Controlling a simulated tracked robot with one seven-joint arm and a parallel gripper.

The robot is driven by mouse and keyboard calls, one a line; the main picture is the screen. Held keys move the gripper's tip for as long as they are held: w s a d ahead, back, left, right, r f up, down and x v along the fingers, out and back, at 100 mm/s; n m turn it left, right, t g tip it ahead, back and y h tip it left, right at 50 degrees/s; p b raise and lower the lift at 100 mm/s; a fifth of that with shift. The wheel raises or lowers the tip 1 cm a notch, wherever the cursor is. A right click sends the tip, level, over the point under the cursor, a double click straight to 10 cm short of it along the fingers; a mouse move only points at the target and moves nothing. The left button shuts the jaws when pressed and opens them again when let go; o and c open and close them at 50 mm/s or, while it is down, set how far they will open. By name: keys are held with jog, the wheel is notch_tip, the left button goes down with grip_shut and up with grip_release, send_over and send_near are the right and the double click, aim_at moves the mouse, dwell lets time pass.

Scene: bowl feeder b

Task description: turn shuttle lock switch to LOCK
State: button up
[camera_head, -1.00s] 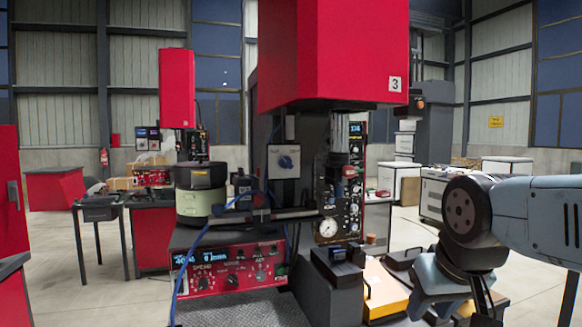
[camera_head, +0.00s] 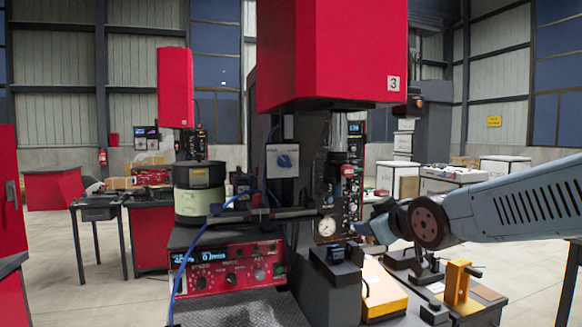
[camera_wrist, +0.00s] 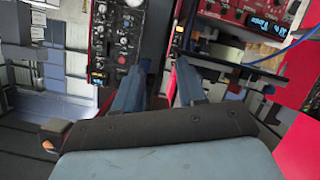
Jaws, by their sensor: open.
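A blue rotary knob (camera_head: 285,160) sits on a pale grey box on the machine's column, under the large red housing; it may be the shuttle lock switch, but no label is readable. A black panel (camera_head: 354,205) with small knobs and a gauge stands right of it; a black knob panel also shows in the wrist view (camera_wrist: 118,35). My gripper (camera_head: 362,228) is in front of the machine's right side, below and right of the blue knob. In the wrist view my gripper (camera_wrist: 160,68) has its fingers apart, with nothing between them.
A red control panel (camera_head: 228,268) with a display is at the machine's lower front. A blue hose (camera_head: 192,252) hangs before it. A round feeder bowl (camera_head: 199,190) stands left. An orange box (camera_head: 382,292) and a yellow block (camera_head: 457,282) lie below my arm.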

jog(key=w+a+r+n+t+y, duration=0.2)
jog(key=w+a+r+n+y, duration=0.1)
jog(key=a, duration=0.1)
jog(key=n+t+y, duration=0.2)
jog(key=n+y, duration=0.3)
send_near(287, 164)
jog(key=shift+n, duration=0.3)
jog(key=x, duration=0.8)
jog(key=shift+w+a+r, duration=0.1)
jog(key=shift+w, duration=0.15)
